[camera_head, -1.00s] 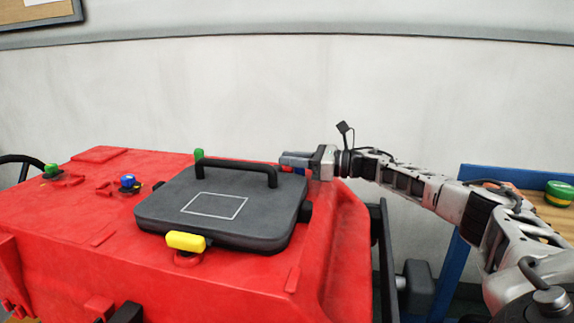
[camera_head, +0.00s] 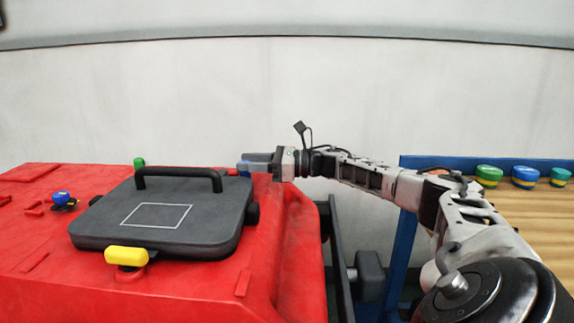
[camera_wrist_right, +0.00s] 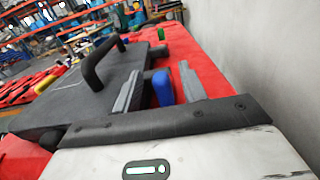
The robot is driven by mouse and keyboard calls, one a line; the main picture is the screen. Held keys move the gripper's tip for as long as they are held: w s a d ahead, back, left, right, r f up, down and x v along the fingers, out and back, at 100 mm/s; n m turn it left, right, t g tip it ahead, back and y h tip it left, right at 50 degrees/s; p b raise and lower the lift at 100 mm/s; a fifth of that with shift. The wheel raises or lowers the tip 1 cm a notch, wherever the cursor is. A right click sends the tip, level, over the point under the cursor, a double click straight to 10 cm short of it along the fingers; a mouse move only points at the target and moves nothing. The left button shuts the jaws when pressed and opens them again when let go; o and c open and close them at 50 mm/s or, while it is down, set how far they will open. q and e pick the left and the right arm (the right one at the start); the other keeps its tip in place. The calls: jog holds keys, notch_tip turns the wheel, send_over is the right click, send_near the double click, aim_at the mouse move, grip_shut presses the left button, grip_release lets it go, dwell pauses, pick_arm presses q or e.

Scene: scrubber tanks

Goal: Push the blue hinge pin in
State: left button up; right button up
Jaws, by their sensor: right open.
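The blue hinge pin (camera_wrist_right: 162,87) stands at the lid's edge in the right wrist view, between the two fingers of my right gripper (camera_wrist_right: 160,88). The fingers are open, one on each side of it. In the head view a bit of its blue (camera_head: 243,168) shows by the fingertips of my right gripper (camera_head: 254,163), at the far right corner of the dark grey lid (camera_head: 205,219). The pin's lower end is hidden. A green pin (camera_head: 139,162) stands at the lid's far left. My left gripper is not in view.
The lid has a black handle (camera_head: 180,172) and a yellow knob (camera_head: 126,256) in front, on a red tank (camera_head: 283,235). A blue knob (camera_head: 61,198) sits at left. A blue-framed table (camera_head: 402,235) with several coloured caps stands at right.

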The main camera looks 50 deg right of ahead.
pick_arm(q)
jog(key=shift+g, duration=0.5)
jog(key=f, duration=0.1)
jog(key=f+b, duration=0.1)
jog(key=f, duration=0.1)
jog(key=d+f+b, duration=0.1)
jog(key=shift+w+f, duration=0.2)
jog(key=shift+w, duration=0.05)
pick_arm(e)
jog(key=v, duration=1.2)
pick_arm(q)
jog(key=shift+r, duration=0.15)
